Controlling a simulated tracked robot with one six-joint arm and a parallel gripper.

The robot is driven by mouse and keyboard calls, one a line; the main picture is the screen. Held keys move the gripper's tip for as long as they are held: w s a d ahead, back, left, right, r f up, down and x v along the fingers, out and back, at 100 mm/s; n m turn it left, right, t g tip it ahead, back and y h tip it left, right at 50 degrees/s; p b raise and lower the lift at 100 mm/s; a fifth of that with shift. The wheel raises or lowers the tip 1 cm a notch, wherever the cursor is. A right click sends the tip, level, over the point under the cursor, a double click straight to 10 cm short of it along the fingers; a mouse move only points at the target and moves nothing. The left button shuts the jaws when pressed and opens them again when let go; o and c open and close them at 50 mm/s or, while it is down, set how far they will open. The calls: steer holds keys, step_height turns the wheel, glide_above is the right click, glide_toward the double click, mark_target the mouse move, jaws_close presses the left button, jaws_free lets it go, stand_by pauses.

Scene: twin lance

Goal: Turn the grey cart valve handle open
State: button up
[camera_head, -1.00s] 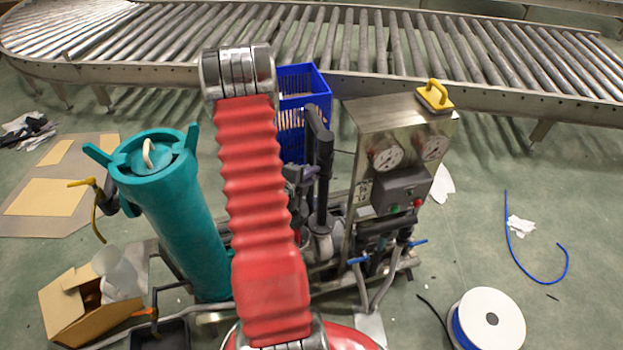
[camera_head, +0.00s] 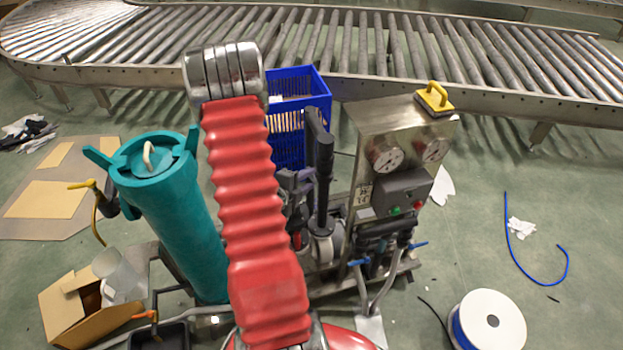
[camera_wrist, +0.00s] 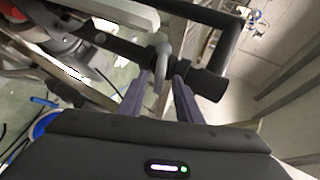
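In the wrist view, a light grey handle (camera_wrist: 162,62) stands at a black pipe (camera_wrist: 118,43). My gripper's two purple-grey fingers (camera_wrist: 160,82) reach toward it, one on each side, with a gap between them. The handle's lower end shows between the fingertips; I cannot tell whether either finger touches it. In the head view, my red arm hides most of my gripper, and purple finger parts (camera_head: 303,180) show just right of the arm, near the cart's black upright bar (camera_head: 322,165). The grey handle cannot be made out there.
The cart carries a teal canister (camera_head: 185,225) on the left and a steel gauge panel (camera_head: 385,125) on the right. A blue crate (camera_head: 300,85) stands behind. A roller conveyor (camera_head: 400,45) crosses the back. A white spool (camera_head: 490,320) and an open cardboard box (camera_head: 75,310) lie in front.

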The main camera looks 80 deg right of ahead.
steer(key=v, duration=1)
steer(key=shift+a, duration=0.2)
steer(key=shift+c, duration=0.3)
